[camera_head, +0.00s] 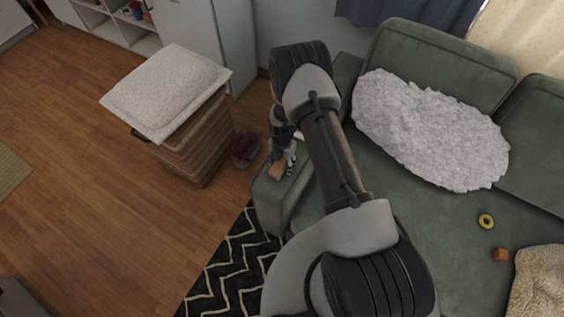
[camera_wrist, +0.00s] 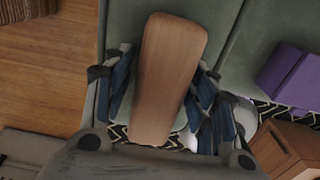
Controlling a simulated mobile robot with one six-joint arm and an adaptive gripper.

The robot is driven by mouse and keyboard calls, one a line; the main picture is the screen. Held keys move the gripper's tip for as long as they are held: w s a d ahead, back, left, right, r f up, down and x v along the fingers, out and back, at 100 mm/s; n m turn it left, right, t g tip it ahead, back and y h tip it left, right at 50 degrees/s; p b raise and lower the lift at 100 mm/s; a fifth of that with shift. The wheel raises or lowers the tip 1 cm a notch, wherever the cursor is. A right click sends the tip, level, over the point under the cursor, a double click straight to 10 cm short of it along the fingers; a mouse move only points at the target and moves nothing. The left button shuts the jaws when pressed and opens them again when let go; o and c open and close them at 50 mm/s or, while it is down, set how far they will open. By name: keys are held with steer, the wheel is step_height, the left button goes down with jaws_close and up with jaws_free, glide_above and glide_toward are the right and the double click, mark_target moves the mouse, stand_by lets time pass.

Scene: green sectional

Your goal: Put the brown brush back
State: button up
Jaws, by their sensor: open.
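The brown brush (camera_wrist: 170,75) shows in the wrist view as a long, smooth wooden piece with rounded ends, over green sofa fabric. It lies between the two fingers of my gripper (camera_wrist: 164,72), which stand open on either side of it. Whether a finger touches it I cannot tell. In the head view a small brown end of the brush (camera_head: 277,171) shows at my gripper (camera_head: 284,162), over the sofa's left armrest (camera_head: 272,199). My arm hides part of that area. The underside of the brush is hidden.
A wicker hamper (camera_head: 196,147) with a pale cushion (camera_head: 165,85) on top stands left of the armrest. A dark red item (camera_head: 245,149) is on the floor between them. A fluffy blanket (camera_head: 430,130), a yellow ring (camera_head: 486,221) and an orange block (camera_head: 501,254) lie on the sofa.

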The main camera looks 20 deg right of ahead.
steer(key=shift+r, duration=0.1)
step_height(320, 180, up, 12)
steer(key=p, duration=0.3)
step_height(320, 180, up, 7)
steer(key=w+m, duration=0.1)
steer(key=m, duration=0.1)
step_height(320, 180, up, 10)
steer(key=m+t, duration=0.1)
steer(key=m, duration=0.3)
glide_above(282, 160)
steer(key=w, duration=0.1)
steer(key=s+r+m+t, duration=0.1)
steer(key=s+r+m, duration=0.2)
steer(key=r, duration=0.5)
steer(key=s+r+m, duration=0.3)
steer(key=r+m, duration=0.1)
steer(key=r, duration=0.3)
steer(key=s+r+m+t, duration=0.1)
steer(key=s+r+m, duration=0.5)
steer(key=s, duration=0.4)
steer(key=s+r+m+t, duration=0.1)
steer(key=s+r+m, duration=0.5)
steer(key=s, duration=0.5)
steer(key=shift+m+t+p, duration=0.3)
steer(key=shift+m, duration=0.7)
steer(key=shift+f, duration=0.15)
